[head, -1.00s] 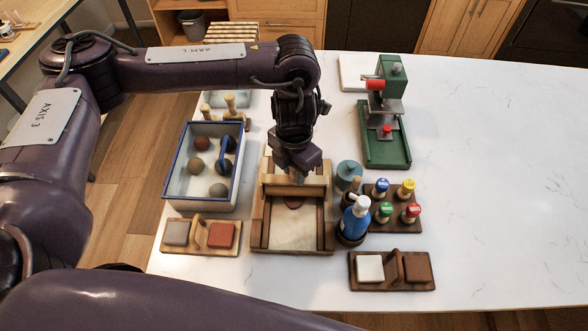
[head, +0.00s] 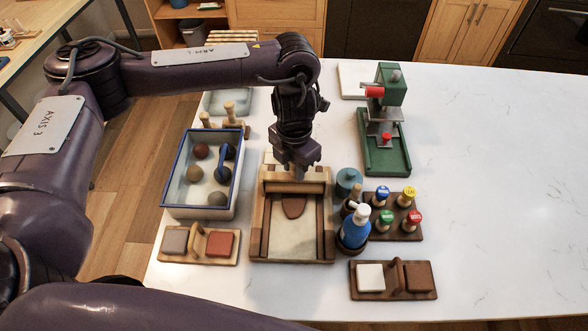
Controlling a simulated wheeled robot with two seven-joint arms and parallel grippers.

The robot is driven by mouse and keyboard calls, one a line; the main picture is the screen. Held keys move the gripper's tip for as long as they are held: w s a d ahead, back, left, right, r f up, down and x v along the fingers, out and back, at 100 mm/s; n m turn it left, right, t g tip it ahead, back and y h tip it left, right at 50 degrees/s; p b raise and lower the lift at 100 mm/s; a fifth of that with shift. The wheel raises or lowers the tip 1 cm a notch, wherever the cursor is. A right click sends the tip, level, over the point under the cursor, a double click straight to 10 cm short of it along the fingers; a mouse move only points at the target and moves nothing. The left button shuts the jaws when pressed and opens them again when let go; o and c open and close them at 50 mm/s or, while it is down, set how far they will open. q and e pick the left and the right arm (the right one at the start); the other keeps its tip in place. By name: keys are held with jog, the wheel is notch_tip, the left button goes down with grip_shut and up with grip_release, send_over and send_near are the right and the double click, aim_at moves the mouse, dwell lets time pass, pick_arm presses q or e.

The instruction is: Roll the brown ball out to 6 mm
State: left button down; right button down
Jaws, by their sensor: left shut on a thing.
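A flattened brown clay piece (head: 294,207), tongue-shaped, lies on the pale bed of the wooden rolling board (head: 292,240). Its far end is hidden under the wooden roller bar (head: 295,187) that spans the board's side rails. My left gripper (head: 297,173) is at the middle of this bar from above, shut on its grip, which the fingers mostly hide. The clay's thickness cannot be read from this view. My right gripper is not in view.
A blue-rimmed box (head: 166,193) with several balls and a blue-handled tool stands left of the board. Bottles (head: 354,232) and a stamp rack (head: 405,232) stand close on the right, a green press (head: 398,150) behind them. The table's right side is clear.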

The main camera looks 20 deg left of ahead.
pick_arm(q)
jog(key=shift+s+f, duration=0.1)
jog(key=shift+f, duration=0.05)
jog(key=shift+w+a, duration=0.3)
jog(key=shift+w, duration=0.5)
jog(key=shift+s, duration=0.1)
jog(key=shift+s+d, duration=0.25)
jog(key=shift+s, duration=0.55)
jog(key=shift+s+d+p, duration=0.15)
jog(key=shift+s+p, duration=0.3)
jog(key=shift+s, duration=0.1)
jog(key=shift+s+d, duration=0.1)
jog(key=shift+s, duration=0.15)
